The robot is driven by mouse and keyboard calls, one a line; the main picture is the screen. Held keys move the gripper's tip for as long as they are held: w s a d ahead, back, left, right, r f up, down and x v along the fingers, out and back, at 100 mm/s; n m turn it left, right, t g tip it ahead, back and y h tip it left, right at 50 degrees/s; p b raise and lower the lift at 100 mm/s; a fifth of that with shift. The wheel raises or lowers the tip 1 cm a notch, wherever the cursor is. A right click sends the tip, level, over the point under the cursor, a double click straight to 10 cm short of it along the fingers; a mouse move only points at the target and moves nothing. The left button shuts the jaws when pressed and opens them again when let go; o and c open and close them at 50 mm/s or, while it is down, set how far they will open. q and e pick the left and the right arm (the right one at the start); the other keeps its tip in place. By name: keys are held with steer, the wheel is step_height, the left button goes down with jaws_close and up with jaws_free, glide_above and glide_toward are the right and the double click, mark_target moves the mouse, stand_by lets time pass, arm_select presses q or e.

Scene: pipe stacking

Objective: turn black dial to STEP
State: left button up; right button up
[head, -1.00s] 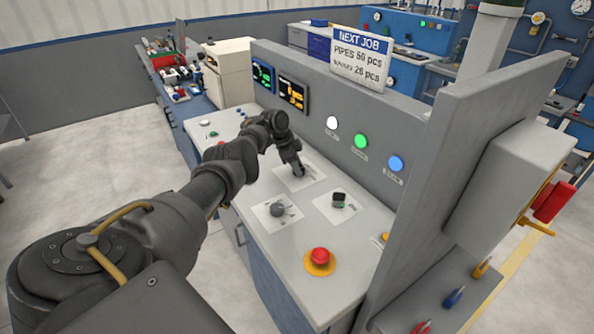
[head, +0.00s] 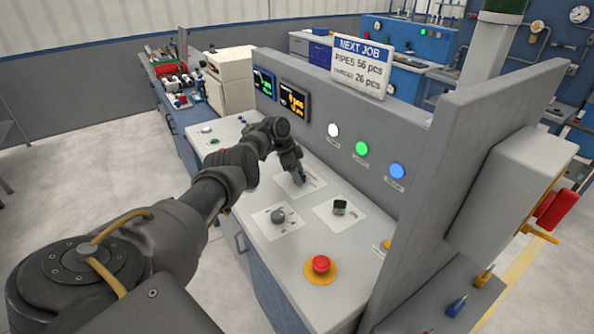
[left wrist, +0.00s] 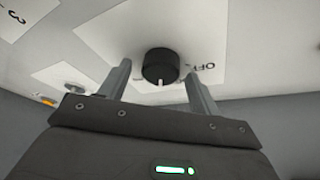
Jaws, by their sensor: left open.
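A black round dial (left wrist: 160,65) with a white pointer mark stands on a white label plate in the left wrist view. The mark faces the gripper side. The letters "OFF" show to its right; no "STEP" lettering is readable. My left gripper (left wrist: 160,88) is open, with one finger on each side of the dial; I cannot tell whether they touch it. In the head view my left gripper (head: 299,182) points down at the rear label plate (head: 316,186) and hides the dial there. My right gripper is not in view.
A grey knob (head: 278,215) and a black switch (head: 340,207) stand on nearby plates of the sloping console. A red mushroom button (head: 321,264) is nearer the front. The upright panel behind has white, green and blue lights (head: 361,148).

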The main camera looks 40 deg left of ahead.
arm_select(q)
steer(key=p+v, duration=0.1)
steer(key=v, duration=0.9)
steer(key=shift+r, duration=0.35)
